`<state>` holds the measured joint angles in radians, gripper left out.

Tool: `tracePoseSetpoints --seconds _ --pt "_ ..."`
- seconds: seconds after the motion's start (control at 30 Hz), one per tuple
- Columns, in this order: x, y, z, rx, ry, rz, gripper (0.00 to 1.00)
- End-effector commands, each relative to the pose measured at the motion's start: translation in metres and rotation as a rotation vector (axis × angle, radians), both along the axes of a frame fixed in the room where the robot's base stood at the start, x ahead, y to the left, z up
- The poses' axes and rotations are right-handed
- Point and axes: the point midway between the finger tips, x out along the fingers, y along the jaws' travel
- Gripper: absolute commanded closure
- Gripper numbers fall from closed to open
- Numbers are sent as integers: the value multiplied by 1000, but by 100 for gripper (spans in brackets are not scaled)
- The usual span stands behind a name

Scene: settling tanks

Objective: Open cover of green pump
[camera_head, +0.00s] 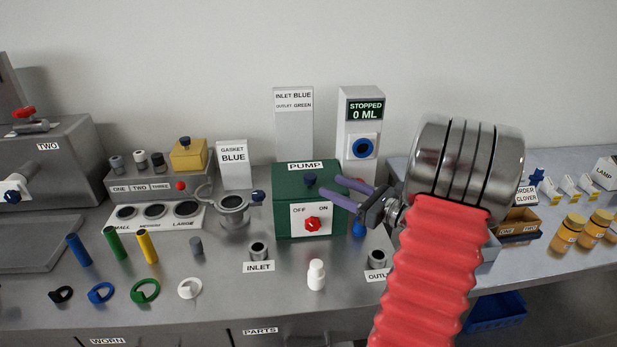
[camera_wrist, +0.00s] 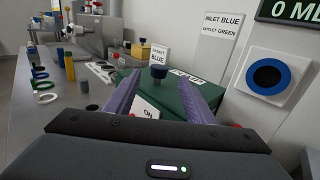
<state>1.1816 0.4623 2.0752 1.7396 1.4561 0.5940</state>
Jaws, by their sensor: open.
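The green pump (camera_head: 286,178) is a dark green box at the middle of the bench. The top looks shut. My gripper (camera_head: 338,190) is open and empty, its purple fingers at the pump's upper right side. I cannot tell whether a finger touches the pump.
A display post (camera_head: 361,110) reading STOPPED 0 ML stands behind the pump, beside an INLET BLUE sign (camera_head: 293,102). A clamp ring (camera_head: 233,207) sits to the left.

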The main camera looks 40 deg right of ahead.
Motion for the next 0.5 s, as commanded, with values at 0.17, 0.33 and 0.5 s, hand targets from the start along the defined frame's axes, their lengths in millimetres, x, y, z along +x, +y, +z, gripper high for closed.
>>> tracePoseSetpoints --seconds 0.17,0.33,0.5 --pt "27 6 0 1 0 3 51" --pt "53 11 0 0 0 4 51" --pt "77 16 0 0 0 3 51"
